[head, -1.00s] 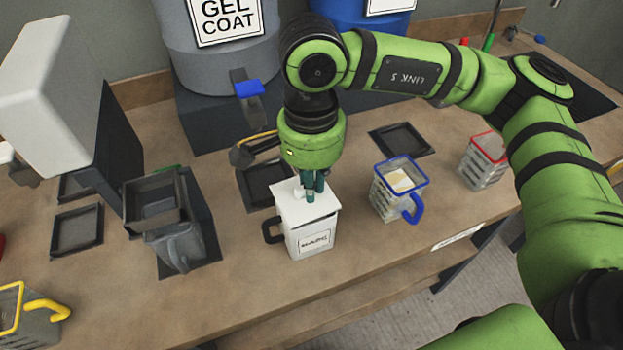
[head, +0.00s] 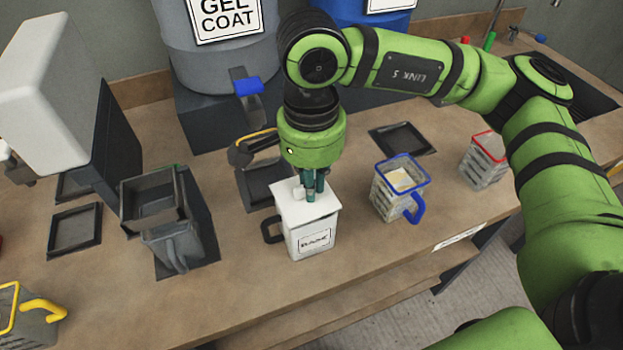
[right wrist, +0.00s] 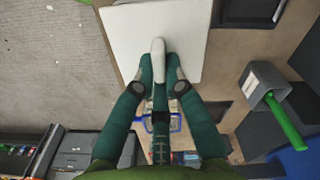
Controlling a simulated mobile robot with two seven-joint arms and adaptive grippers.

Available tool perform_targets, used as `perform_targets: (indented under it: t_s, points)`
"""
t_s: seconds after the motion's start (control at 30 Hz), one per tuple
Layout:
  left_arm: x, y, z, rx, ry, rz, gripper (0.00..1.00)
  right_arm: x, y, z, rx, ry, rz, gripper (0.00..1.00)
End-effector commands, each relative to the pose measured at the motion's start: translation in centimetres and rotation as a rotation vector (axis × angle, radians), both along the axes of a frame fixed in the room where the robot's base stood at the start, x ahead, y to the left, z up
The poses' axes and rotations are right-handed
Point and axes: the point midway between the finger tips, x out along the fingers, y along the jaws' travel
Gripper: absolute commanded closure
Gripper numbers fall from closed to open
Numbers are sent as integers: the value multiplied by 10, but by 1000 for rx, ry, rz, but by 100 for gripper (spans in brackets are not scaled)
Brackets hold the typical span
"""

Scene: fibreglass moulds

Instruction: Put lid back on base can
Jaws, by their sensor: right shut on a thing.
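The base can is a white square can (head: 312,240) with a "BASE" label and a black handle on its left, upright on the bench in the middle of the head view. Its flat white lid (head: 290,213) lies over the can's top; I cannot tell if it is fully seated. My right gripper (head: 309,193) points straight down and is shut on the lid's white knob. In the right wrist view the lid (right wrist: 125,35) fills the top middle, with the fingers (right wrist: 158,70) closed around its knob. My left gripper is not in view.
A blue-rimmed container (head: 391,199) stands right of the can, a red-rimmed one (head: 482,168) farther right. A grey pitcher (head: 178,245) stands left, a yellow-handled container (head: 25,325) at front left. The gel coat drum (head: 215,55) is behind. Bench in front of the can is clear.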

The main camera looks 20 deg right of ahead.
Motion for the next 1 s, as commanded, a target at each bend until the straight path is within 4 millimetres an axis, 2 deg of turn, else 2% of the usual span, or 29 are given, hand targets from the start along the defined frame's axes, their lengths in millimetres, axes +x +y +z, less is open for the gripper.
perform_targets:
  t_s: [1.0]
  points:
    - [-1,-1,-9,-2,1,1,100,0,0,0,0,0,1,100]
